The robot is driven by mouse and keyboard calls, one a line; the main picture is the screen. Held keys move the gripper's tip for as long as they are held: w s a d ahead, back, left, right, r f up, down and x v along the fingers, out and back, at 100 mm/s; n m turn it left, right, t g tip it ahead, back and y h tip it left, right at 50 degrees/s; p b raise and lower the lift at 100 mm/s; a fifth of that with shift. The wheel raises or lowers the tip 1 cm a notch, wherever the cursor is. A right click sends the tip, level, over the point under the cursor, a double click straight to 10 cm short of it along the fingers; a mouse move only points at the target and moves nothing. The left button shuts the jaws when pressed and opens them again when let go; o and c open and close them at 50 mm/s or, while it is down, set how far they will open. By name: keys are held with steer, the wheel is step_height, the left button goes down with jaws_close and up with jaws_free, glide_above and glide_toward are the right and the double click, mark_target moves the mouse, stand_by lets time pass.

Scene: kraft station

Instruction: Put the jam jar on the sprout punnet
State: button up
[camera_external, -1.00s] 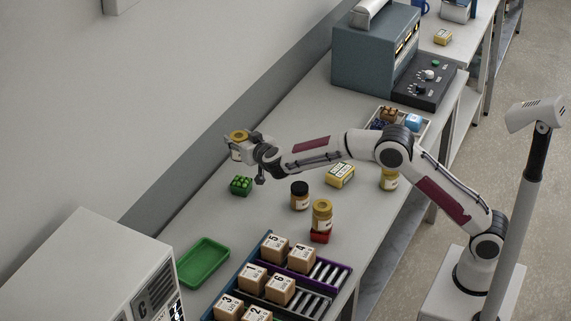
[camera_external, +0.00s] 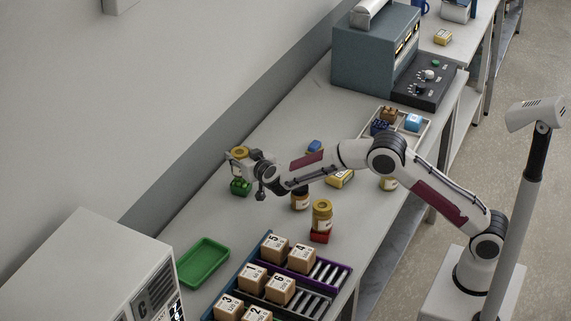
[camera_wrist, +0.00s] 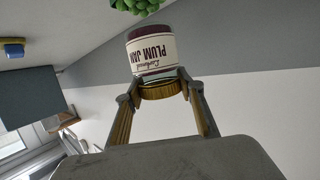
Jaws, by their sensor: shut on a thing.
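The plum jam jar (camera_wrist: 155,50) has a gold lid, a white label and dark red contents. My gripper (camera_wrist: 160,84) is shut on it at the lid end; in the external view, my gripper (camera_external: 247,160) and the jar (camera_external: 238,154) are at the far left of the bench. The sprout punnet (camera_external: 240,188), green and lumpy on top, stands on the bench just below the jar. In the wrist view, the punnet (camera_wrist: 138,5) is cut by the top edge, with a small gap between it and the jar's base.
A dark-lidded jar (camera_external: 299,202) stands right of the punnet, partly behind my arm. A green tray (camera_external: 203,262) and a rack of numbered boxes (camera_external: 275,247) lie nearer. The bench around the punnet is clear.

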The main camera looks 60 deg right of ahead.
steer(key=shift+f, duration=1.3)
steer(key=shift+f, duration=0.15)
steer(key=o, duration=1.4)
steer(key=shift+f, duration=0.1)
steer(key=shift+r, duration=0.25)
steer(key=v, duration=1.2)
